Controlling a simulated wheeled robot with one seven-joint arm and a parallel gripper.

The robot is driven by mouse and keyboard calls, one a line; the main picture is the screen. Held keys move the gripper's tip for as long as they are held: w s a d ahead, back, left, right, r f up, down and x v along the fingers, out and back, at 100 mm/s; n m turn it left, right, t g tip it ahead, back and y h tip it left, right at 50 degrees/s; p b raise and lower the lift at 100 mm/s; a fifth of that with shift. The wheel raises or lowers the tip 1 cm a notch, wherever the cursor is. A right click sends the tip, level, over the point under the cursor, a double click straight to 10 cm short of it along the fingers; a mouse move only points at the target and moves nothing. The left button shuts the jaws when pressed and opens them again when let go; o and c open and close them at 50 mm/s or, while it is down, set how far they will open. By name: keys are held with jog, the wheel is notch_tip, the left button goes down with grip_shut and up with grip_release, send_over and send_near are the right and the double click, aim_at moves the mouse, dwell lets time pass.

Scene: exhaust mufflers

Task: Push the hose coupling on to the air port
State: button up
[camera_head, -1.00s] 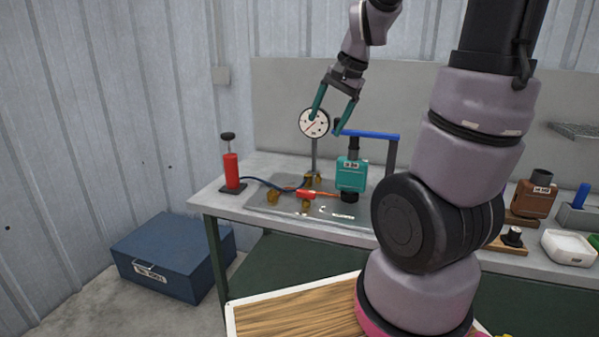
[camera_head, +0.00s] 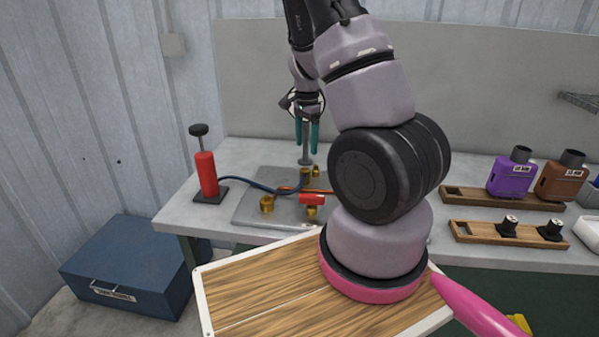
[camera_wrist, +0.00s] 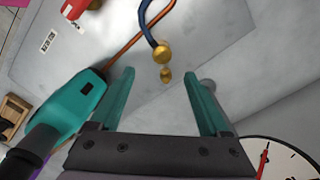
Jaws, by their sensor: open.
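The blue hose (camera_head: 250,184) runs from the red pump (camera_head: 207,175) across the grey plate (camera_head: 250,211). I cannot tell whether these two touch, or which is coupling and which is port. In the head view brass parts (camera_head: 306,174) stand at the plate's back. My gripper (camera_head: 307,140) points down above them, its teal fingers apart and empty.
A teal muffler (camera_wrist: 75,103) is close beside my left finger in the wrist view. A dial gauge (camera_wrist: 285,160) is close at lower right. A red part (camera_head: 312,199) and brass pieces (camera_head: 267,204) occupy the plate. Purple and brown mufflers (camera_head: 511,175) stand right.

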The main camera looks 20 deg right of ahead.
aim_at(305, 169)
notch_tip(305, 169, down, 5)
jog(key=shift+f, duration=0.3)
dwell(0.4)
jog(key=shift+w+a+f, duration=0.1)
jog(key=shift+f, duration=1.2)
jog(key=shift+w+f, duration=0.1)
jog(key=shift+f, duration=1.2)
jog(key=shift+c, duration=0.3)
